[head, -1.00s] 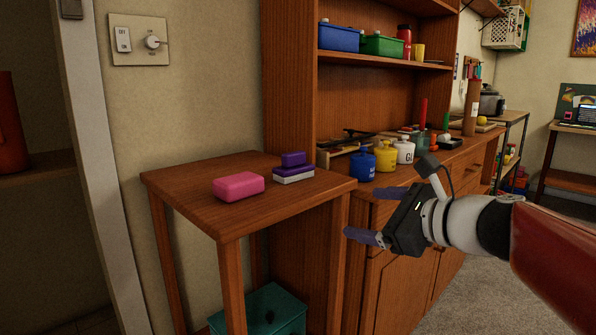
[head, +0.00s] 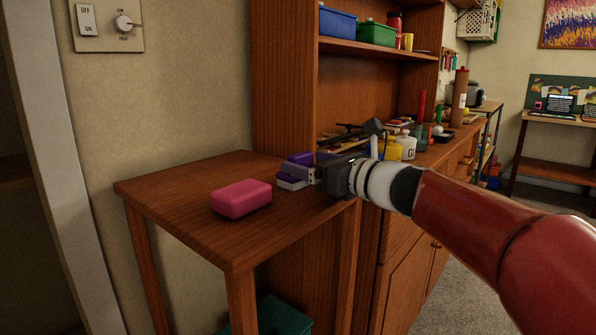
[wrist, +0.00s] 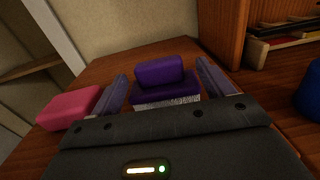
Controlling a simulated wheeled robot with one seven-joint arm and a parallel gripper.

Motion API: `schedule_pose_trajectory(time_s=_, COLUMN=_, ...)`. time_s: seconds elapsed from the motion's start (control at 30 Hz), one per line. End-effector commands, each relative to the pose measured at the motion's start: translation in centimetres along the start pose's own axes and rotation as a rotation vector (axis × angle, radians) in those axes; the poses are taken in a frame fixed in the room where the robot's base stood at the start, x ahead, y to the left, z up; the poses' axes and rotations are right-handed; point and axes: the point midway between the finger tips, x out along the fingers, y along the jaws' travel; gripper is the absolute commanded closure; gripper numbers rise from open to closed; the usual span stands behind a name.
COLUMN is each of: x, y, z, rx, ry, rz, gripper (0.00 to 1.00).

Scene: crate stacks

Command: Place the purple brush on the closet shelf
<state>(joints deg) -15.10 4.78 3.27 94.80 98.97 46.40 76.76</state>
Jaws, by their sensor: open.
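The purple brush (head: 297,170), with a purple handle and white bristles, stands on the small wooden side table (head: 165,187). In the wrist view the brush (wrist: 165,82) sits between and just beyond my open fingers, bristles down. My gripper (head: 303,172) is low over the table, reaching in from the right, and partly hides the brush in the head view. The gripper (wrist: 165,90) holds nothing; a finger is on each side of the brush. The closet shelf shows as a dim edge at the far left in the wrist view (wrist: 40,66).
A pink block (head: 241,198) lies left of the brush, close to my left finger in the wrist view (wrist: 72,107). A wooden hutch (head: 285,100) with bins and jars stands behind on the right. A teal bin (head: 283,317) sits under the table.

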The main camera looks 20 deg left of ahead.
Motion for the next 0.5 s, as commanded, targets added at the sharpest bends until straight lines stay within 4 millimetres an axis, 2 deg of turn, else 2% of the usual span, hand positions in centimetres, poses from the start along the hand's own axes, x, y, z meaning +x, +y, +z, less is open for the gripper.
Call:
schedule_pose_trajectory(time_s=0.3, x=4.4, y=0.1, z=0.0, rx=0.001, ry=0.0, rz=0.002, gripper=0.2)
schedule_pose_trajectory(time_s=0.5, x=4.7, y=0.1, z=-0.1, rx=-0.001, ry=0.0, rz=-0.001, gripper=0.2)
